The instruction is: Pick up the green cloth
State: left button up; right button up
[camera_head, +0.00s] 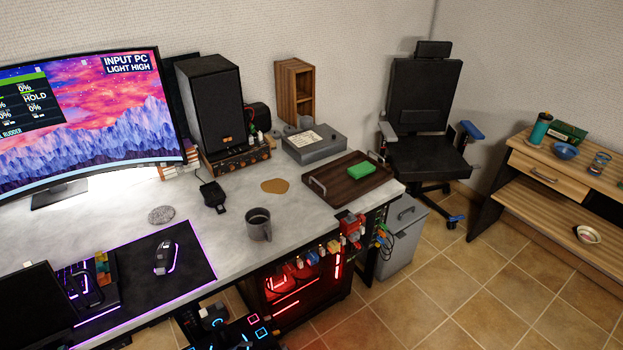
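A small bright green folded item (361,168), which looks like the green cloth, lies on the dark wooden tray (336,197) near the right end of the desk. It has a flat, block-like shape and sits toward the tray's right part. The tray has a metal handle at each end. Neither of my grippers shows in the head view.
The grey desk (215,238) also holds a mug (258,225), a brown stain (275,186), a grey box (315,147), a speaker (212,104) and a monitor (85,120). A black chair (420,100) and wooden side table (560,178) stand right. Tiled floor (440,285) is open there.

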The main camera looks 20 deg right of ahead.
aim_at(363, 169)
jog(key=i+l+u, duration=0.1)
jog(key=l, duration=0.35)
jog(key=i+l+u, duration=0.15)
jog(key=l, duration=0.3)
jog(key=i+l+u, duration=0.1)
jog(key=l, duration=0.4)
jog(key=i+l+u, duration=0.1)
jog(key=l, duration=0.35)
